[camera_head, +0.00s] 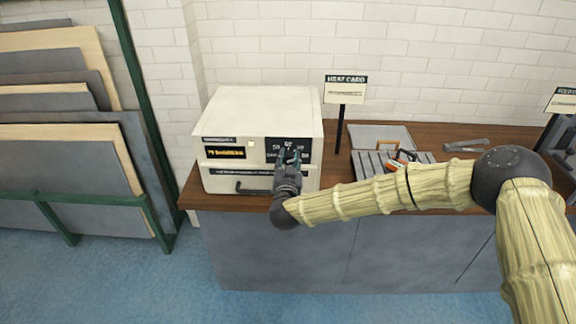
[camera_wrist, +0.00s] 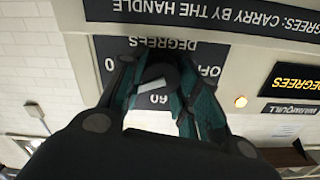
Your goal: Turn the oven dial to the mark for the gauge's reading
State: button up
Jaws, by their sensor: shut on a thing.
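The cream oven (camera_head: 262,105) stands on the left end of the counter. My gripper (camera_head: 289,156) is at the dark dial panel on its front right. In the wrist view, which shows the lettering upside down, my teal fingers (camera_wrist: 160,72) are closed around the round black dial (camera_wrist: 166,74), one on each side. The dial's white pointer (camera_wrist: 154,86) lies toward the left and slightly down in that picture. Panel marks "60", "OFF" and part of a number ending in 0 show; the fingers hide others. I cannot make out a gauge reading.
A "HEAT CARD" sign (camera_head: 345,89) stands right of the oven, its small text unreadable. A grey slotted tray (camera_head: 372,164) with an orange item (camera_head: 394,165) lies on the wooden counter, partly behind my arm. A sheet rack (camera_head: 75,125) stands left.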

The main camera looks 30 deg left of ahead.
jog(key=shift+m+b, duration=0.45)
jog(key=shift+m, duration=0.25)
jog(key=o, duration=1)
jog(key=shift+d, duration=0.1)
jog(key=v, duration=1.2)
